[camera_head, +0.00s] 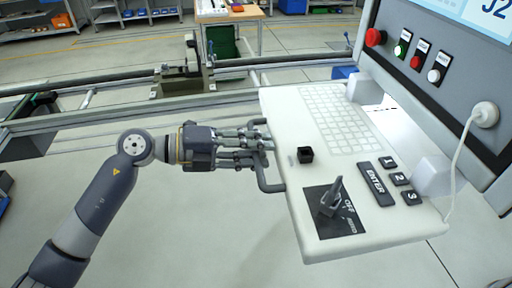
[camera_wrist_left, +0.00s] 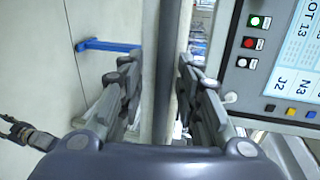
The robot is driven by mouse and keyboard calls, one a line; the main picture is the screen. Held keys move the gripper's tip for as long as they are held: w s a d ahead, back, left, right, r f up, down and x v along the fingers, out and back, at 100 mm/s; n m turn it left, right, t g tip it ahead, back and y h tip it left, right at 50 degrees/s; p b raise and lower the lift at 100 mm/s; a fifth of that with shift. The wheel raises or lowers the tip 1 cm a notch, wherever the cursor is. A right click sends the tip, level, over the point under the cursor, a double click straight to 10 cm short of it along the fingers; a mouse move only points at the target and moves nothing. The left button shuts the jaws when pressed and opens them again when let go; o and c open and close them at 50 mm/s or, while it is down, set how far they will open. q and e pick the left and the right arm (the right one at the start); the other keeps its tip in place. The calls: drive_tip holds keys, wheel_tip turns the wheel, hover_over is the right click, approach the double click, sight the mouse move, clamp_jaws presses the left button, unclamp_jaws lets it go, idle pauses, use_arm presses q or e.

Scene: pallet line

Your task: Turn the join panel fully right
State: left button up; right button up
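The join panel is a white keyboard tray (camera_head: 280,116) below a grey screen housing (camera_head: 440,88). A dark grey handle (camera_head: 270,187) runs along the tray's left edge. My left gripper (camera_head: 268,144) is at this handle, its fingers pointing towards the tray. In the left wrist view the fingers stand on either side of the grey bar (camera_wrist_left: 170,70) of the handle, apart from each other. I see no clear grip on it. A dark jointed part (camera_wrist_left: 20,132) at that view's left edge looks like my right gripper; its fingers are unclear.
The tray carries a rotary switch (camera_head: 331,200), a small black block (camera_head: 305,155) and an ENTER key (camera_head: 375,184). A white cable (camera_head: 456,150) hangs at the right. A conveyor rail (camera_head: 110,115) crosses behind. The floor in front is clear.

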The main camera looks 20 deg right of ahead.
use_arm(q)
drive_tip(key=shift+r, duration=0.1)
drive_tip(key=shift+w+a+r, duration=0.1)
drive_tip(key=shift+a, duration=0.2)
drive_tip(key=s+v, duration=0.1)
drive_tip(key=v, duration=1)
drive_tip(key=shift+w+a, duration=0.25)
drive_tip(key=shift+w, duration=0.15)
